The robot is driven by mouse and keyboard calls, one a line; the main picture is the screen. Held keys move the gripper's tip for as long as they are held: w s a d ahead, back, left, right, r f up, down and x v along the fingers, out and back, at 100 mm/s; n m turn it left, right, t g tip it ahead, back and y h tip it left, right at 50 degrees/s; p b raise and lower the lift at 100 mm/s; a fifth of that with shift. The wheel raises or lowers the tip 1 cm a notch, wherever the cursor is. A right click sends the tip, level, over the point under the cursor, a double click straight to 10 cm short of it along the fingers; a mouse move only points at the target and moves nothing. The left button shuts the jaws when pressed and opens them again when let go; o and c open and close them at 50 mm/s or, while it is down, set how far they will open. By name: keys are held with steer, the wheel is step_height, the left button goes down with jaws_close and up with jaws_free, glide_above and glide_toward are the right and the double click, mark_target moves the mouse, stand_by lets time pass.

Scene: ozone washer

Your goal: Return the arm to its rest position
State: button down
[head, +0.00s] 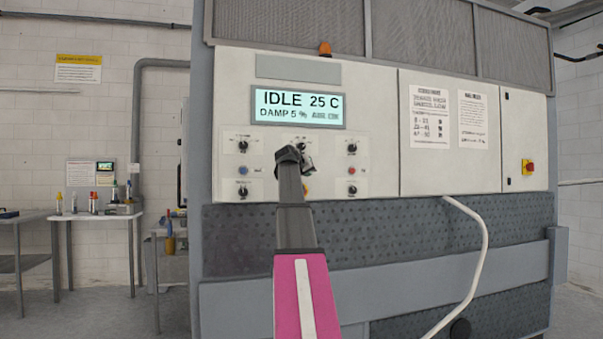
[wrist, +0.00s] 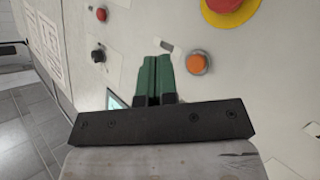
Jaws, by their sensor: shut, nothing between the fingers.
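My gripper (head: 292,155) is in front of the washer's control panel (head: 225,95) in the head view, a little below the display (head: 298,107). In the wrist view its two green fingers (wrist: 155,68) are together with nothing between them. An orange button (wrist: 198,63) shows to the right of the fingertips in the wrist view. A black knob (wrist: 98,55) and a red button (wrist: 101,14) are to their left. I cannot tell how far the fingertips are from the panel. My arm hides part of the panel's middle column. The display reads IDLE 25 C.
A white hose (head: 484,245) hangs in front of the washer at the right. A red emergency stop (head: 527,167) is on the panel's right side. A table (head: 85,217) with bottles stands at the left. Open floor (head: 95,300) lies at the lower left.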

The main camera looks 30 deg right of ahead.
stand_by(0.4)
steer(key=a+f+n+g+y, duration=0.15)
steer(key=a+f, duration=0.55)
steer(key=f, duration=0.8)
steer(key=w+a+f+n+y, duration=0.1)
steer(key=a+f+y, duration=0.2)
steer(key=a+f, duration=0.75)
steer(key=a+f+n+g+y, duration=0.1)
steer(key=a+f+y, duration=0.2)
steer(key=f, duration=1.6)
steer(key=s+a+f+g+y, duration=0.1)
steer(key=s+a+f, duration=0.6)
steer(key=f, duration=0.3)
steer(key=s+a+f+n+g+y, duration=0.1)
steer(key=s+a+f+g+y, duration=0.1)
steer(key=s+a+f, duration=0.6)
steer(key=s+a+f+n+g+y, duration=0.1)
steer(key=s+a+f+g, duration=0.1)
steer(key=s+a+f, duration=0.6)
step_height(320, 180, down, 5)
steer(key=shift+s+f+y, duration=0.15)
steer(key=shift+s+y, duration=0.1)
steer(key=shift+y, duration=0.1)
